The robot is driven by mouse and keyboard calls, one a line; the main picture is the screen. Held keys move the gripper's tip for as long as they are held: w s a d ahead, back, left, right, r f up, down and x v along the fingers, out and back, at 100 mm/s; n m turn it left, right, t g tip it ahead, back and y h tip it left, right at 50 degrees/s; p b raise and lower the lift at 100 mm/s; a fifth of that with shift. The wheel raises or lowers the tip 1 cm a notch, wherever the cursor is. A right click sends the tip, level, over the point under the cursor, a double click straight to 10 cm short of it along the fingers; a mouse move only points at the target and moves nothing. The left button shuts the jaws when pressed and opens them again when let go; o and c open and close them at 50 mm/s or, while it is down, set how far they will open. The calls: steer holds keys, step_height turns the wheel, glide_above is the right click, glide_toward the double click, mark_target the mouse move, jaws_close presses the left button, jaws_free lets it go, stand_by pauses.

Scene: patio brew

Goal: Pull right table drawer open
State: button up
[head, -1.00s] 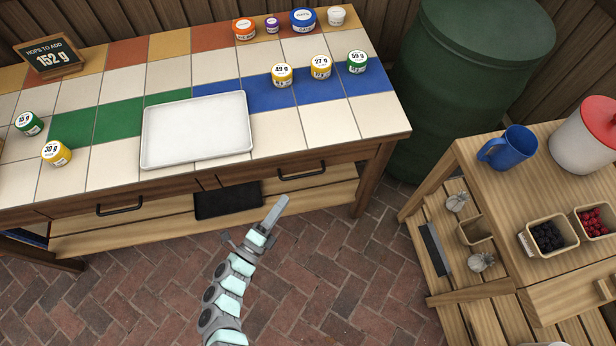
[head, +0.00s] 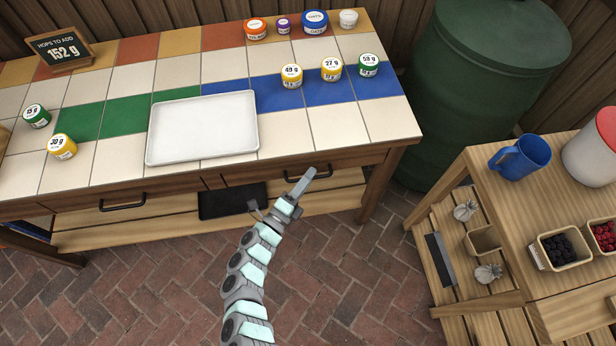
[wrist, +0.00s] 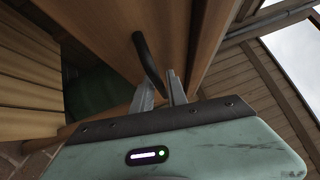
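The right table drawer (head: 248,177) is under the tiled tabletop, and its front looks flush with the table in the head view. Its black handle bar (wrist: 146,58) shows in the wrist view, in front of the brown wooden drawer front (wrist: 105,35). My gripper (head: 309,174) is at the right drawer's front in the head view and covers the handle there. In the wrist view its two fingers (wrist: 160,82) stand a little apart, with the near end of the handle running between them. They look open around the bar; firm contact is not clear.
The left drawer's handle (head: 123,203) is at the left. A white tray (head: 202,128) and several labelled jars stand on the tabletop. A dark tray (head: 222,201) lies on the lower shelf. A wooden side table (head: 505,205) is at the right. Brick floor (head: 380,270) is clear in front.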

steer(key=shift+c, duration=0.6)
jaws_close()
stand_by(0.7)
